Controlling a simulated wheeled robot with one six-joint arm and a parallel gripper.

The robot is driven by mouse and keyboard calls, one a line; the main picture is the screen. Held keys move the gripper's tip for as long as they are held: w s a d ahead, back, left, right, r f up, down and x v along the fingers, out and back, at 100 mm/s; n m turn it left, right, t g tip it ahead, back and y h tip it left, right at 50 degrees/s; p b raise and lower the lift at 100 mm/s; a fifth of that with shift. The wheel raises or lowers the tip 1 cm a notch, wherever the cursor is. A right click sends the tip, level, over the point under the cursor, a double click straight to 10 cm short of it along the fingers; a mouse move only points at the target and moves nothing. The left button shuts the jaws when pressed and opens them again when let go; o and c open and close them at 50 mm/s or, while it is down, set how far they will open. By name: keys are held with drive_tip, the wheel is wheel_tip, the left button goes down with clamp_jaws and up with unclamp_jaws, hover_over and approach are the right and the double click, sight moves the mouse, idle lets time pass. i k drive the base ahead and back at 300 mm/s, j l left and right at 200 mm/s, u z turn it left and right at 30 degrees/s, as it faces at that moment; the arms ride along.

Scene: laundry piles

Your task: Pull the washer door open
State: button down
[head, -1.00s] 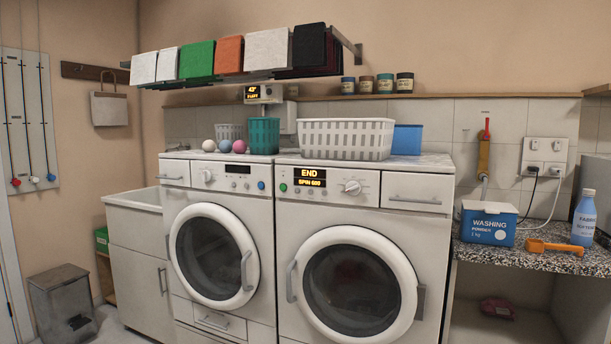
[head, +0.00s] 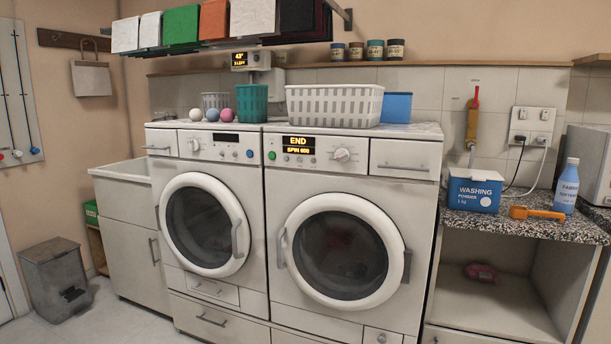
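Two white front-loading machines stand side by side. The right one, whose display reads END and SPIN 600, looks like the washer (head: 395,205). Its round washer door (head: 308,288) is shut, with a white ring around dark glass. A grey handle (head: 281,248) is on the door's left edge and a dark grey hinge-like piece (head: 407,266) is on its right edge. Dim, dark contents show through the glass. The left machine (head: 250,185) also has a shut round door, with its handle (head: 236,238) on the right. My gripper is not in view.
A white basket (head: 334,104) and a teal basket (head: 252,102) stand on the machines. A counter (head: 500,226) to the right holds a washing powder box (head: 474,190), an orange scoop (head: 536,212) and a bottle (head: 566,186). A grey bin (head: 56,280) stands at left.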

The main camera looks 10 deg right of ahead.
sight(398, 261)
drive_tip(key=i+j+z, duration=0.2)
drive_tip(key=i, duration=0.4)
drive_tip(key=i+j+z, duration=0.1)
drive_tip(key=i+z, duration=0.15)
drive_tip(key=i, duration=0.3)
